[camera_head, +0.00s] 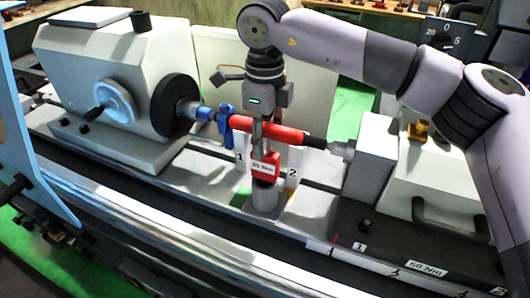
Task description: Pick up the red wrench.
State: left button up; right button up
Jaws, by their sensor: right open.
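A long red bar (282,132) with a dark right end lies level between the grinder's chuck and the tailstock; I take it to be the red wrench, though its shape is partly covered. A blue clamp-like piece (225,117) sits at its left end. A red block with a white label (265,165) shows just below the bar. My right gripper (257,131) comes down from above and is at the middle of the bar, one grey finger showing in front of it. It is open, and the far finger is hidden. My left gripper is out of view.
The white headstock with a handwheel (115,100) stands at left, and its dark chuck (175,104) faces the bar. The tailstock (371,150) stands close at right. White number plates 1 (241,158) and 2 (292,174) flank the red block. A blue panel edges the left.

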jog(key=shift+f, duration=1.1)
grip_shut()
jog(key=shift+r, duration=0.1)
